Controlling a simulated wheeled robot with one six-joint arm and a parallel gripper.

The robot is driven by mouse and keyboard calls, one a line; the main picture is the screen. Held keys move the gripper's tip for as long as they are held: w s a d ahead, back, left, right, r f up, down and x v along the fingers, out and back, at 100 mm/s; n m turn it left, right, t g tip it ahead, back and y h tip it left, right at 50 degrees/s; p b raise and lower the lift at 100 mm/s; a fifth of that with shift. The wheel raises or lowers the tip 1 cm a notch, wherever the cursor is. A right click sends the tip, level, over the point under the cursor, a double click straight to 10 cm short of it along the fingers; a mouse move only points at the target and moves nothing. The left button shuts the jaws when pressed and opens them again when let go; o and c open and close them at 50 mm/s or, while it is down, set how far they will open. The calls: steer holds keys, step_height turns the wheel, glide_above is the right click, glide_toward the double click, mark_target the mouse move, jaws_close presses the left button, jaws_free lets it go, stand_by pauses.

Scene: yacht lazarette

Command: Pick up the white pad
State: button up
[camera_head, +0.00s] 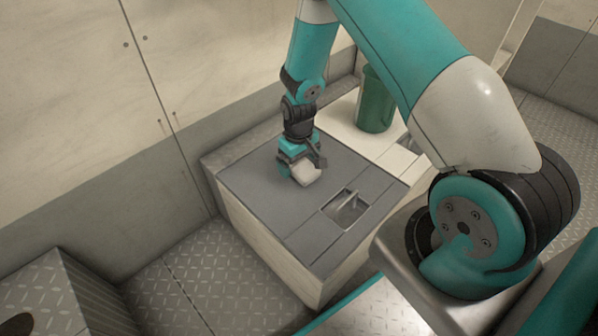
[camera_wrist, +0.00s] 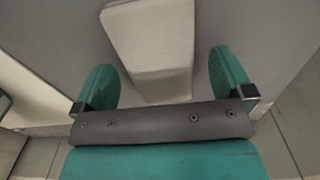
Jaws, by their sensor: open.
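The white pad (camera_head: 305,174) lies on the grey top of a locker, just under my gripper. In the wrist view the pad (camera_wrist: 152,45) is a pale block that runs from the top edge down between my fingers. My gripper (camera_head: 298,172) points down over the pad, with its teal fingers apart. In the wrist view my gripper (camera_wrist: 165,80) has one finger to each side of the pad, with a gap on both sides. The pad's near end reaches close to the dark palm bar; whether they touch I cannot tell.
The grey locker top (camera_head: 262,190) has a recessed metal latch (camera_head: 347,208) right of the pad. A green canister (camera_head: 375,100) stands behind on a white surface. A wall (camera_head: 70,110) rises at the left. Bare locker top lies left of the pad.

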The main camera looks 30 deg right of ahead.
steer(key=shift+f, duration=0.65)
steer(key=c, duration=1)
steer(key=shift+r, duration=0.15)
